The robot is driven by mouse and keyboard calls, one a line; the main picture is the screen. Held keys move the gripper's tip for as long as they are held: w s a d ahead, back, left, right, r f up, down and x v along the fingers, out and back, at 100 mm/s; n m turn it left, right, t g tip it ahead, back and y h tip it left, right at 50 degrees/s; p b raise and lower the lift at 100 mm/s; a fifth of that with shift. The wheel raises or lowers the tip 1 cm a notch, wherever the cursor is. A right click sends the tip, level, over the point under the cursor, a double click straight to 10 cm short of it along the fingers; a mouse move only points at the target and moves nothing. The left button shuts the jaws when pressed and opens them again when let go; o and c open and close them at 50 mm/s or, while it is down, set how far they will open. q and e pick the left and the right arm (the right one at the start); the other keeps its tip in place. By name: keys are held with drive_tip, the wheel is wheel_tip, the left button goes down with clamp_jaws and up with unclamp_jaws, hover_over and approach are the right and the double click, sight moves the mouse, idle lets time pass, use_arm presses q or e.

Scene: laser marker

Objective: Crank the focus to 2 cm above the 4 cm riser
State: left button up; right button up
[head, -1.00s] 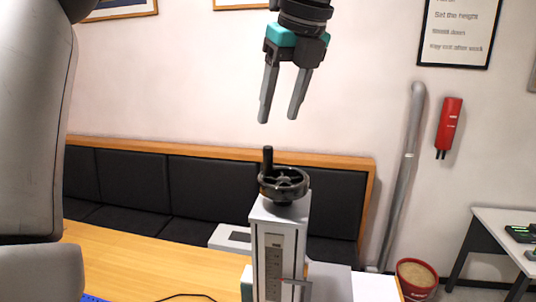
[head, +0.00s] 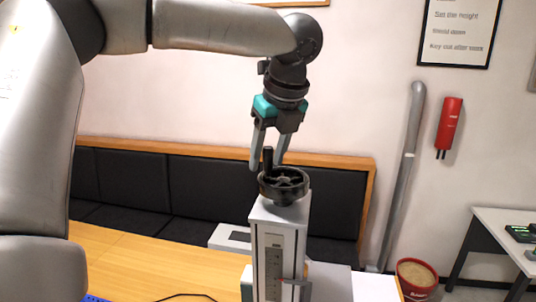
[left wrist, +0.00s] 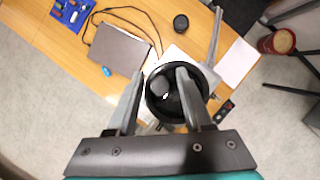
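The marker's column (head: 263,213) stands upright on the wooden table. A black handwheel (head: 285,187) lies flat on its top, with an upright crank handle (head: 267,158) at its left rim. A scale (head: 273,268) with a red pointer (head: 290,281) runs down the column's front; its numbers are too small to read. My left gripper (head: 267,165) points down with its fingers apart around the handle's upper part. In the left wrist view the handwheel (left wrist: 176,110) lies below the open fingers. I cannot tell whether they touch the handle. The riser cannot be made out. My right gripper is out of view.
The wooden table (head: 130,262) has free room left of the column. A laptop (left wrist: 116,49), a blue tray (left wrist: 73,12) and a black disc (left wrist: 181,22) lie on it. A red bucket (head: 416,279) stands to the right; a padded bench (head: 130,185) is behind.

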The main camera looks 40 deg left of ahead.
sight(307, 183)
use_arm(q)
clamp_jaws()
drive_tip(key=shift+n, duration=0.3)
idle(0.3)
